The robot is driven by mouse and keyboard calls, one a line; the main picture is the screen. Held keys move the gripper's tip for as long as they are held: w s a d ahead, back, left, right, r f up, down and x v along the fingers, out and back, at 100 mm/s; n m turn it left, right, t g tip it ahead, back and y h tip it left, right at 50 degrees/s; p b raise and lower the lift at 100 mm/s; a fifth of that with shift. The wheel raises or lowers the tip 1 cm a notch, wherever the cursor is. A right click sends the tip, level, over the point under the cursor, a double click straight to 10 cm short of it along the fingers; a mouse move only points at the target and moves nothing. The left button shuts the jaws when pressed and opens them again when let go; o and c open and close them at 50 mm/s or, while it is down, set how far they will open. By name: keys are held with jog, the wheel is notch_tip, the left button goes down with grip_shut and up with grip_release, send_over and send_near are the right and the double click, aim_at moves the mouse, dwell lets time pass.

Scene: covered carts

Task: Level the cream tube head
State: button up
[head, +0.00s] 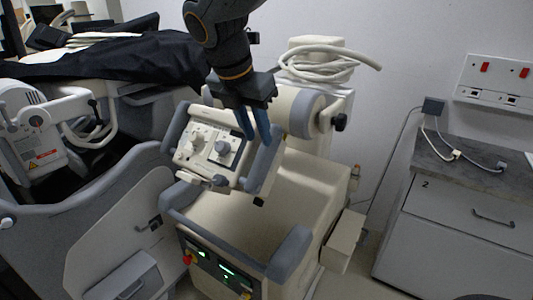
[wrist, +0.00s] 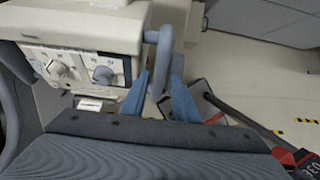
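The cream tube head (head: 215,150), a box with two knobs on its panel and blue-grey handle bars at its sides, sits tilted above the cart body in the head view. Its knob panel also shows at the upper left of the wrist view (wrist: 85,68). My gripper (head: 256,138) comes down from above at the right side of the tube head.
The cream cart (head: 240,215) stands below, with a lit green panel and a grey front handle. A cable coil (head: 320,62) lies behind. A black-covered cart (head: 120,60) is at left; a drawer cabinet (head: 460,215) is at right.

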aim_at(267, 163)
jog(key=p+x, duration=0.2)
jog(key=x, duration=0.9)
jog(key=shift+d+f, duration=0.1)
jog(key=shift+f, duration=0.3)
grip_shut()
